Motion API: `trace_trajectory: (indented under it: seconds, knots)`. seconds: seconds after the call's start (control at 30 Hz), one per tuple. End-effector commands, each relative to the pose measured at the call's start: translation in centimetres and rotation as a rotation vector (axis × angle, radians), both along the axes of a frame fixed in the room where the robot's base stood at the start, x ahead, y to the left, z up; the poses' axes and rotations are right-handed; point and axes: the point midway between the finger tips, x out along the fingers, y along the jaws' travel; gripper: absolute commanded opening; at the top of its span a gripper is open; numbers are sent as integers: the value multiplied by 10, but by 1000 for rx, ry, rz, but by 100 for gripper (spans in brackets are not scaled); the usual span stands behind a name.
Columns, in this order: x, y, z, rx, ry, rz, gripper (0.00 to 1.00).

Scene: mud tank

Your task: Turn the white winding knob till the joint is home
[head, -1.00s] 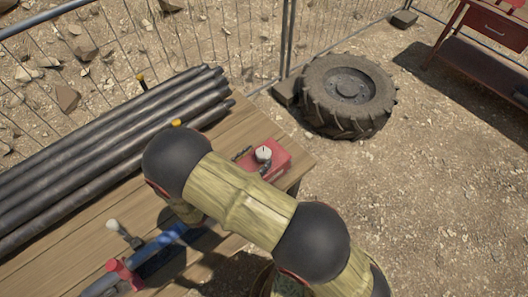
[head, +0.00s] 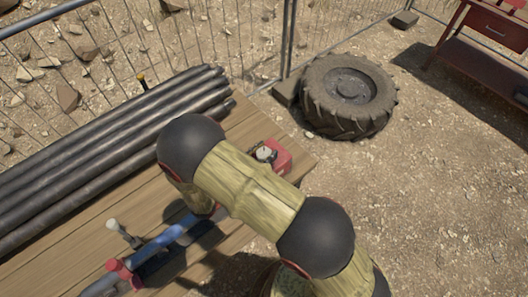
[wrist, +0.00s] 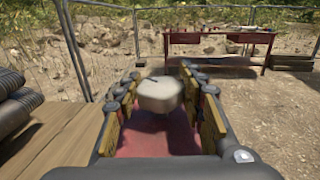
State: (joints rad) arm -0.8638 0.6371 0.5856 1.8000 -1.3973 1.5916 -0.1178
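The white knob (head: 264,153) sits on top of a small red box (head: 282,160) at the far right corner of the wooden table. In the wrist view the knob (wrist: 158,97) has a dark mark on its top and stands between the two fingers of my gripper (wrist: 160,90). The fingers are spread, one on each side of the knob; firm contact does not show. The arm covers most of my gripper in the head view. A blue pipe (head: 182,231) with a red clamp (head: 122,270) lies on the table's near side, partly behind the arm.
Black pipes (head: 110,140) lie stacked on the table's left and back. A white-tipped handle (head: 112,225) stands beside the blue pipe. A tyre (head: 348,92) lies on the ground near the wire fence (head: 290,40). A red workbench (head: 490,40) is far right.

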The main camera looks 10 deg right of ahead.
Motion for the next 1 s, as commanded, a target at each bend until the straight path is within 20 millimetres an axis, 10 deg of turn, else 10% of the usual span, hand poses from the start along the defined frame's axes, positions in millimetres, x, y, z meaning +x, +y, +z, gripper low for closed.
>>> trace_trajectory:
  seconds: [0.37,1.0]
  knots:
    - [1,1,0,1,-2,1,14]
    - [2,1,-1,5,-3,-254,14]
